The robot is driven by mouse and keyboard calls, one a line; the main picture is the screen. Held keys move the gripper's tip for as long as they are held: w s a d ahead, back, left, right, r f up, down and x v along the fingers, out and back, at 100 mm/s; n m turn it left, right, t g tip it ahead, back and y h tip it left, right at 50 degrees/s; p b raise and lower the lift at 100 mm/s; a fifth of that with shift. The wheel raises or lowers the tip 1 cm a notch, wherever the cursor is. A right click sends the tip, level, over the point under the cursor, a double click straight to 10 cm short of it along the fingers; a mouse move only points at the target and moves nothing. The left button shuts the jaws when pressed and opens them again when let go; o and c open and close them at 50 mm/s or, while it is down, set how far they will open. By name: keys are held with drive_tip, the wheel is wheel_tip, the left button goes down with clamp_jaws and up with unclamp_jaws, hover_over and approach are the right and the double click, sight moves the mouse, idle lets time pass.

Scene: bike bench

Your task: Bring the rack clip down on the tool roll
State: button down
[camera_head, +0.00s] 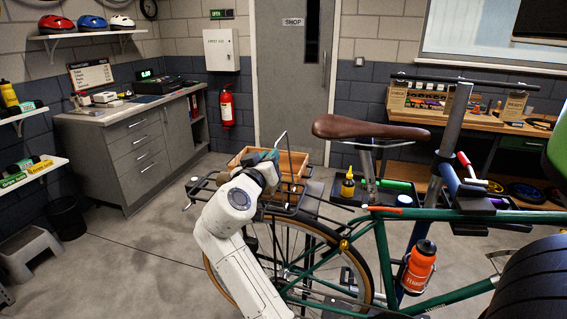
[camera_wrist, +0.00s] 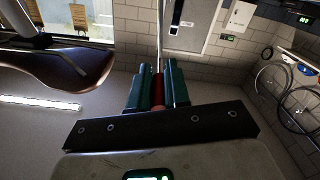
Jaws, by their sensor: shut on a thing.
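My gripper (camera_head: 268,157) is above the bicycle's rear rack, its teal fingers partly hidden by my own wrist. In the wrist view, its green fingers (camera_wrist: 157,90) are shut on a red grip (camera_wrist: 158,92). A thin metal rod (camera_wrist: 160,40) runs up from this grip; it appears to be the rack clip. In the head view the bent rod (camera_head: 281,143) stands up beside the fingers, raised and tilted. The black rear rack (camera_head: 206,186) lies below. I cannot make out the tool roll; my arm and wrist cover part of the rack.
A wooden crate (camera_head: 294,163) is just behind my gripper. The brown saddle (camera_head: 370,128) is close on the right. A tool tray (camera_head: 340,198) with a yellow bottle (camera_head: 348,186) is beside it. Open floor (camera_head: 140,245) lies left of the bicycle.

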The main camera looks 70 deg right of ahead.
drive_tip(key=w+f+n+b, duration=0.2)
drive_tip(key=w+f+n, duration=0.2)
drive_tip(key=w+n, duration=0.1)
drive_tip(key=w+a+f+n+b, duration=0.1)
drive_tip(key=w+f+n+b, duration=0.2)
drive_tip(key=w+f+n, duration=0.2)
drive_tip(key=shift+w+b, duration=0.3)
drive_tip(key=shift+w, duration=1.5)
drive_tip(key=shift+f, duration=0.1)
drive_tip(key=c, duration=1.1)
unclamp_jaws()
drive_tip(key=shift+a, duration=0.1)
drive_tip(key=a+b, duration=0.1)
drive_tip(key=a, duration=0.9)
drive_tip(key=shift+s+a+b, duration=0.35)
drive_tip(key=shift+s+a, duration=0.05)
